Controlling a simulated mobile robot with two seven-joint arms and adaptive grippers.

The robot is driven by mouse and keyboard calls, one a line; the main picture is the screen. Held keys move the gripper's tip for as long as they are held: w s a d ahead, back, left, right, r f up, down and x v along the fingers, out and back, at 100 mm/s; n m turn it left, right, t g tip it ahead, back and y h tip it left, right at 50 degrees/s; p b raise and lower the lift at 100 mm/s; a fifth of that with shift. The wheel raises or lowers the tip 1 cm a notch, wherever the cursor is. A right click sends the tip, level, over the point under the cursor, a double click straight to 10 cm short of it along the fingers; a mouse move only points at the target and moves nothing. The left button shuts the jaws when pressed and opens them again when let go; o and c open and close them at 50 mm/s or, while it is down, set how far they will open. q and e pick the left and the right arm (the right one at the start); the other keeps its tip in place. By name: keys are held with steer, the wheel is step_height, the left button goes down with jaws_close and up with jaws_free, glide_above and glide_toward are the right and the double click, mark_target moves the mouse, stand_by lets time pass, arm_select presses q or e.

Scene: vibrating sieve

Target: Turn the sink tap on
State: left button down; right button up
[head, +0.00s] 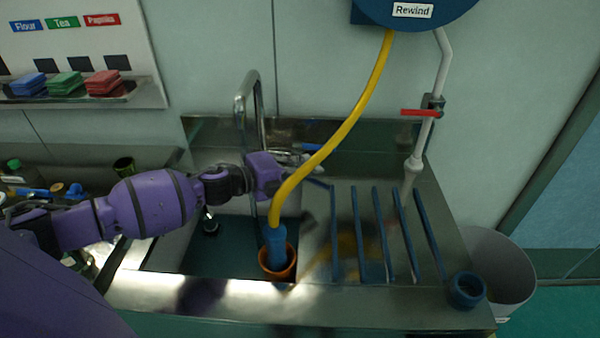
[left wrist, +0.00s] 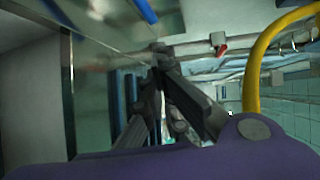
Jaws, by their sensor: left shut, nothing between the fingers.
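The chrome sink tap (head: 250,100), a tall curved spout, rises at the back of the sink (head: 200,255) in the head view. My purple left arm reaches in from the left across the sink, in front of the tap. Its gripper (left wrist: 158,60) is shut and empty, its fingertips together in the left wrist view. In the head view the gripper is right of the spout, partly behind the yellow hose. I cannot tell whether it touches any tap handle. My right gripper is not in view.
A yellow hose (head: 360,110) hangs from a blue reel (head: 420,12) to an orange-brown cup (head: 277,268) in the sink. A white pipe (head: 425,140) with a red lever (head: 420,112) stands right. Blue rack bars (head: 380,225) cover the drainer. A bin (head: 510,270) is beyond.

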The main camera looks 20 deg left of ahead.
arm_select(q)
steer(key=s, duration=0.3)
steer(key=shift+s+r, duration=0.2)
steer(key=shift+r, duration=0.2)
